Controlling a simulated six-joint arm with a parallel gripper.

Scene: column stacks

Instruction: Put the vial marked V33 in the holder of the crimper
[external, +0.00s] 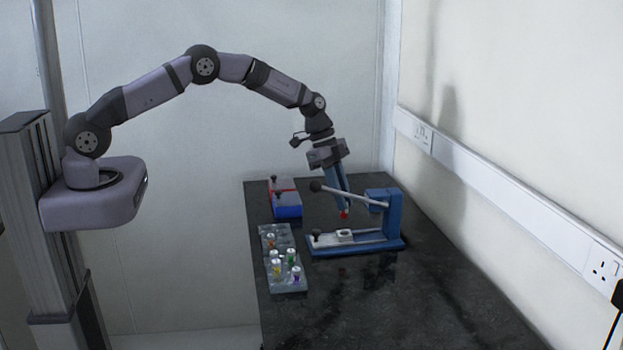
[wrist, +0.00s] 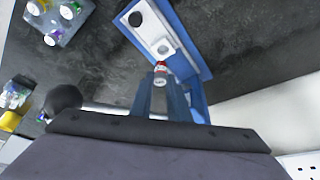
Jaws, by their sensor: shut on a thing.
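My gripper (external: 343,207) is shut on a vial with a red part (external: 344,214), held in the air above the crimper's base. The vial also shows between the fingertips in the wrist view (wrist: 160,72); its pale label is too small to read. The crimper (external: 381,212) is blue, with a raised lever ending in a dark knob. Its holder (external: 345,234) is a pale block with a round opening, below the vial and apart from it. In the wrist view the holder (wrist: 164,47) shows just beyond the vial and looks empty.
A grey rack (external: 289,288) with several vials with coloured parts stands left of the crimper. The crimper's lever (external: 350,196) passes close to my fingers. The dark bench (external: 400,310) is clear at the front.

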